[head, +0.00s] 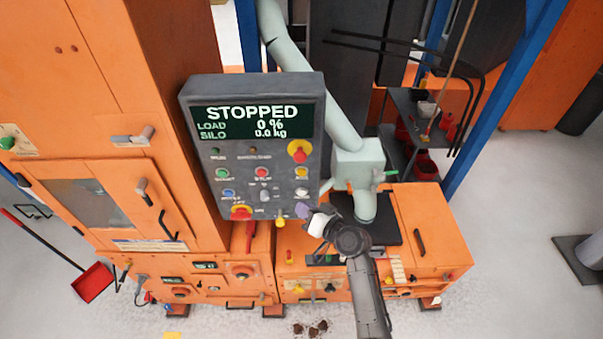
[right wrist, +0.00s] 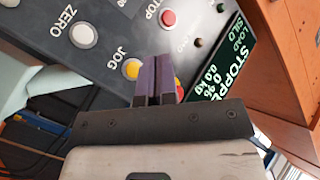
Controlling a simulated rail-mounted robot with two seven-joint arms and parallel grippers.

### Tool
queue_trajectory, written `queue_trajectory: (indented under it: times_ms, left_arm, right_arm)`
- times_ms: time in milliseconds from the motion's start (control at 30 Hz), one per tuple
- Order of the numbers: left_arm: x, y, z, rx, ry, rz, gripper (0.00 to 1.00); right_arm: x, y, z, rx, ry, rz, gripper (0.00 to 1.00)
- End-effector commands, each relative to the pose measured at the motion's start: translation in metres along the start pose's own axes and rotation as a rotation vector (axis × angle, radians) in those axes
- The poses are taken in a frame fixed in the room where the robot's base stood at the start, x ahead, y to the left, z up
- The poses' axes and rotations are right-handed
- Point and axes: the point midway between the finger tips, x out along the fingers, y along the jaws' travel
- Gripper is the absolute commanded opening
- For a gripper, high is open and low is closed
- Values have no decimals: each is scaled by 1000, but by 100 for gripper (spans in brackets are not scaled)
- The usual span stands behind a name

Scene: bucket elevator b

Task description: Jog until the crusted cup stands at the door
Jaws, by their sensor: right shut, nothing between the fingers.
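The grey control panel (head: 255,145) faces me, and its display (head: 252,120) reads STOPPED, load 0 %, silo 0.0 kg. The yellow jog button (head: 301,173) is on the panel's right side; it also shows in the right wrist view (right wrist: 131,69) beside its JOG label. My right gripper (head: 304,211) is shut and empty, its purple fingers at the panel's lower right corner. In the right wrist view the fingers (right wrist: 160,62) overlap the red and yellow stop button; contact is unclear. An orange door with a dark window (head: 90,203) is at left. I cannot make out a crusted cup.
A white zero button (right wrist: 82,36) sits beside the jog button. Below the panel is an orange cabinet (head: 430,225) with knobs. A red dustpan (head: 92,282) and dark clumps (head: 310,328) are on the floor. Shelves (head: 420,118) stand at back right.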

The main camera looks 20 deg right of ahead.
Motion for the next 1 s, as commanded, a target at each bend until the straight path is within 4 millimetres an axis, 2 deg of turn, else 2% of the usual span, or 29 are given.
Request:
queue_trajectory:
  times_ms: [467,1000]
  left_arm:
    - [2,1,0,-3,2,2,43]
    - [32,2,9,-5,3,3,43]
  right_arm:
    - [2,2,0,-12,-3,0,0]
    - [44,32,-29,-11,-3,-1,0]
